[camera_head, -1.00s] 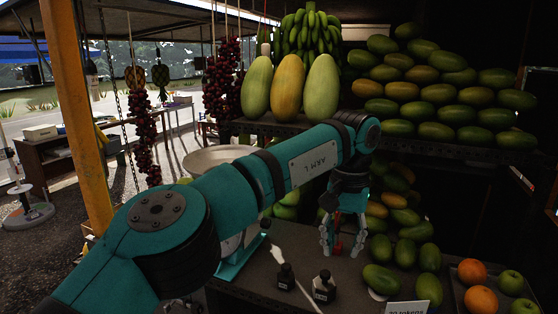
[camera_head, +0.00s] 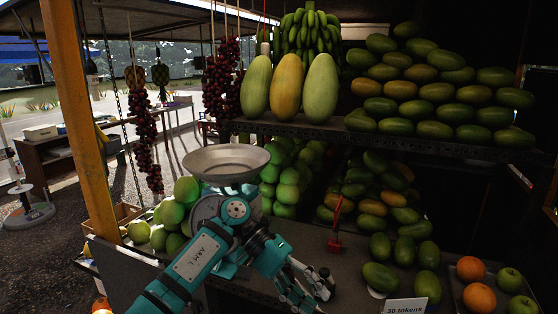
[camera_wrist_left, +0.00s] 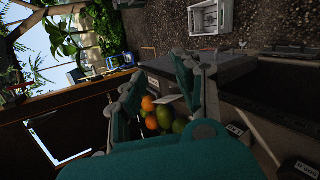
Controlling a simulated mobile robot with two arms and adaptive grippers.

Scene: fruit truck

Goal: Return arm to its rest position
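My left arm (camera_head: 198,254) comes in from the bottom left and is folded low in front of the scale. My left gripper (camera_head: 318,291) hangs over the front of the counter, with its fingers apart and nothing between them. In the left wrist view, the left gripper (camera_wrist_left: 158,88) also shows spread fingers, with oranges and green fruit visible beyond the gap. A red tool-like object (camera_head: 336,226) stands on the counter behind the gripper, apart from it. My right gripper is not in view.
A metal scale pan (camera_head: 227,162) stands close behind my left arm. Mangoes (camera_head: 380,277), a price card (camera_head: 406,306) and a fruit tray (camera_head: 458,298) lie right of the gripper. Small dark bottles (camera_wrist_left: 304,170) show in the wrist view. An orange post (camera_head: 75,120) stands left.

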